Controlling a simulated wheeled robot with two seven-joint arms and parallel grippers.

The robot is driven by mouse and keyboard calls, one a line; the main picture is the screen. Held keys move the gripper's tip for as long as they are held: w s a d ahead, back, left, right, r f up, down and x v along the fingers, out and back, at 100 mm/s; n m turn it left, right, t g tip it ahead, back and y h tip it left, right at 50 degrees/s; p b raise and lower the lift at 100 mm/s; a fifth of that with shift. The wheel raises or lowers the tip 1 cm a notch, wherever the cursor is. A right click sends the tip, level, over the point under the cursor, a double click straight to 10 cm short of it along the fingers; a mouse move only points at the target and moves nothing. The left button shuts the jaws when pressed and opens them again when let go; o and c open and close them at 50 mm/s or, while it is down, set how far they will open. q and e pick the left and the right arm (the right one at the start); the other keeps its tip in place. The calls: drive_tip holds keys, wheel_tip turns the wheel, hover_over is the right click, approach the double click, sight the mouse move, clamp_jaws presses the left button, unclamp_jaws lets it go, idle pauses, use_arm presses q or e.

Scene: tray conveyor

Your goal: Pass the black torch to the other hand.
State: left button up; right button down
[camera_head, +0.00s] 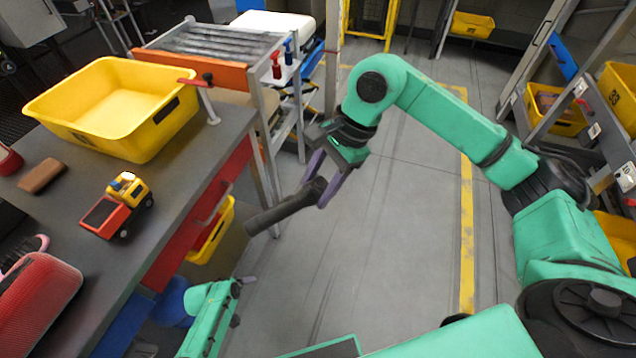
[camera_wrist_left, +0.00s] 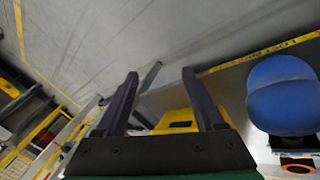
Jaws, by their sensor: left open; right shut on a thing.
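The black torch (camera_head: 278,213) is held in mid-air over the floor, to the right of the table. In the left wrist view my left gripper (camera_wrist_left: 158,75) is open and empty. A slim grey thing shows between its fingers there; I cannot tell what it is.
The dark table (camera_head: 190,170) on the left bears a yellow bin (camera_head: 150,140), a toy truck (camera_head: 117,207), a brown block (camera_head: 42,175) and a red case (camera_head: 40,300). A blue stool (camera_wrist_left: 282,95) stands near my left gripper. Open floor (camera_head: 390,240) lies right of the torch.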

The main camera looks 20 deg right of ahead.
use_arm(q)
drive_tip(key=s+a+f+m+g+y, duration=0.1)
drive_tip(key=s+a+f+m, duration=0.1)
drive_tip(key=s, duration=0.7)
drive_tip(key=s+a+f+m+g+y, duration=0.1)
drive_tip(key=s+a+f, duration=0.4)
drive_tip(key=s, duration=0.5)
drive_tip(key=s+a+f+m+g+y, duration=0.1)
drive_tip(key=s+a+f+m, duration=0.2)
drive_tip(key=s, duration=0.7)
drive_tip(key=shift+s+a+f+m, duration=0.25)
drive_tip(key=shift+a+m, duration=0.35)
drive_tip(key=shift+a, duration=0.3)
